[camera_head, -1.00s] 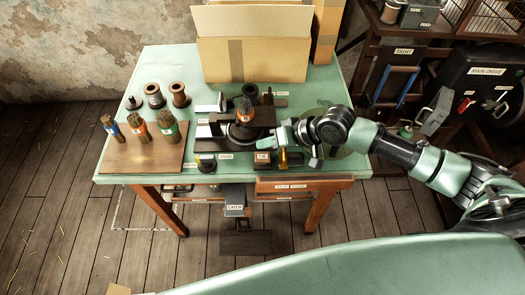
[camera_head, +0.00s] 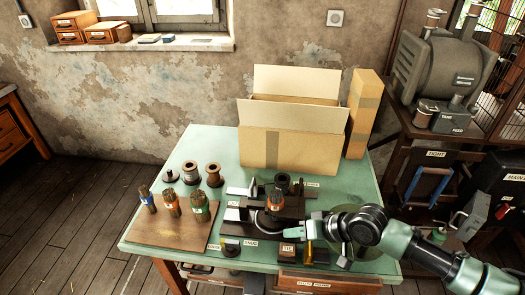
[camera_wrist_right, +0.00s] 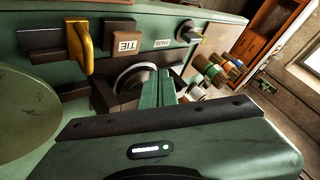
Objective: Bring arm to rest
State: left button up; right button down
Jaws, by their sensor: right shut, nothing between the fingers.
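My right arm comes in from the right in the head view. Its green gripper (camera_head: 294,236) is shut and empty, low over the front of the green table (camera_head: 145,232), beside the dark press (camera_head: 290,212). In the wrist view the closed fingers (camera_wrist_right: 167,88) point toward a grey handwheel (camera_wrist_right: 140,82); I cannot tell whether they touch it. A block marked TIE (camera_head: 289,249) and a yellow lever (camera_head: 308,253) are just in front of the gripper. My left gripper is not in view.
A wooden board (camera_head: 165,234) at left carries several banded bundles, with spools (camera_head: 213,174) behind it. An open cardboard box (camera_head: 290,150) and a tall carton (camera_head: 363,115) stand at the back. Dark machinery (camera_head: 440,85) is at right.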

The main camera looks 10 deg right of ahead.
jog(key=s+a+f+n, duration=0.2)
jog(key=s+a+n, duration=0.1)
jog(key=s+a, duration=0.55)
jog(key=s+d+f+m+g+h, duration=0.1)
jog(key=s+d+m+g+h, duration=0.15)
jog(key=s+d+h, duration=0.85)
jog(key=s+d+f+g+y+b, duration=0.1)
jog(key=s+f+y+b, duration=0.15)
jog(key=f, duration=1.35)
jog(key=s+d+f+y+b, duration=0.15)
jog(key=s+f, duration=0.25)
jog(key=f, duration=1.1)
jog(key=s+d+f+g+b, duration=0.1)
jog(key=s+f+b, duration=0.3)
jog(key=s+f, duration=1.2)
notch_tip(320, 180, down, 5)
jog(key=shift+s+d+r+n+b, duration=0.25)
jog(key=shift+d+n+b, duration=0.15)
jog(key=shift+d, duration=0.5)
